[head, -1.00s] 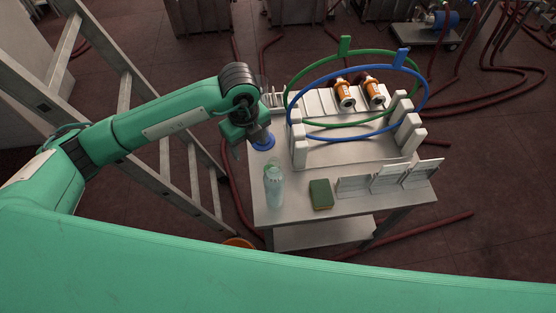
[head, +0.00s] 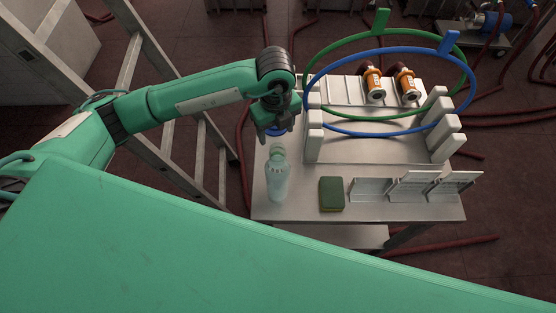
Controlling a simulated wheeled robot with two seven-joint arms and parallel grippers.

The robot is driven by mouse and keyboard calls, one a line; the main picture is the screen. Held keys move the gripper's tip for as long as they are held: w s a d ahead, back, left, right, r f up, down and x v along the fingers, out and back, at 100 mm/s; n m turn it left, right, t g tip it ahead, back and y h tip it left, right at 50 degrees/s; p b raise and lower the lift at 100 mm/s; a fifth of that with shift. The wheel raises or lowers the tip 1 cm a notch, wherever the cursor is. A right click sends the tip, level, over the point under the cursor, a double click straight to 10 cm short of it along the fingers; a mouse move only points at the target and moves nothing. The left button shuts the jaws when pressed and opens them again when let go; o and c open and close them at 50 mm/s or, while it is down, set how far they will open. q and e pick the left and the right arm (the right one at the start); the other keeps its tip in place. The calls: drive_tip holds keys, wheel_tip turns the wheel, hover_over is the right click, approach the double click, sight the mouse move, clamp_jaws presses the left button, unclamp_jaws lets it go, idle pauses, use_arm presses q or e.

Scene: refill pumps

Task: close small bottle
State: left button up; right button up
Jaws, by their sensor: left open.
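The small bottle (head: 277,182) is clear and pale, and stands upright at the table's near left. Its top has a greenish tint; I cannot tell whether that is a cap. My left gripper (head: 272,132) is open behind the bottle, pointing down over the table's left edge area. A blue round piece (head: 276,132), possibly a lid, shows at its fingertips. I cannot tell whether it lies between the fingers or on the table beneath. My right gripper is not in view.
A ladder (head: 130,62) stands left.

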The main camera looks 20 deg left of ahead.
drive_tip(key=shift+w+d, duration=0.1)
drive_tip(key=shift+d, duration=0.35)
use_arm(q)
wheel_tip(320, 180, down, 8)
drive_tip(key=shift+f+p, duration=0.1)
drive_tip(key=shift+p, duration=1)
drive_tip(key=shift+f, duration=0.2)
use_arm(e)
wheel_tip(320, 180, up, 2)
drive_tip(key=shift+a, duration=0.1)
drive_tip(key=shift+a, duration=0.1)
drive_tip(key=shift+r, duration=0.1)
